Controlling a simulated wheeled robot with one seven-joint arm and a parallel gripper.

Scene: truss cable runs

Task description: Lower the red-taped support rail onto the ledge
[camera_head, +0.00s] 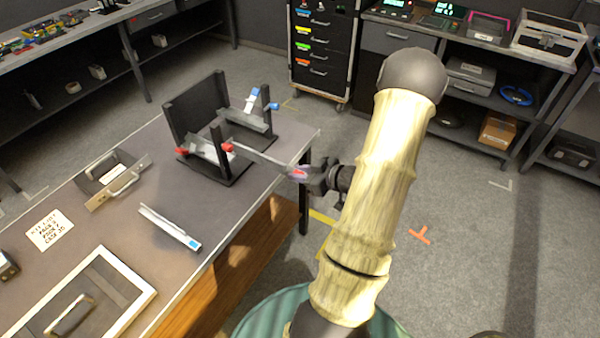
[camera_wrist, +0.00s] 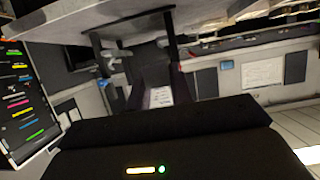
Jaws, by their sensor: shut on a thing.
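In the head view, my gripper (camera_head: 314,177) is shut on the near end of a thin grey rail (camera_head: 262,158), just past the table's right edge. A red and purple mark shows on the rail by the jaws. The rail slants up-left, and its far end meets or overlaps a red-capped post (camera_head: 227,147) of the black stand (camera_head: 190,108). I cannot tell if they touch. A grey channel piece (camera_head: 205,151) sits between the two red caps. Another channel (camera_head: 246,119) sits by the blue caps. The ledge is not clearly identifiable. The wrist view shows my dark gripper body (camera_wrist: 160,140); its fingertips are unclear.
A loose grey channel with a blue end (camera_head: 170,228) lies on the workbench (camera_head: 120,225). Open floor lies right of the bench.

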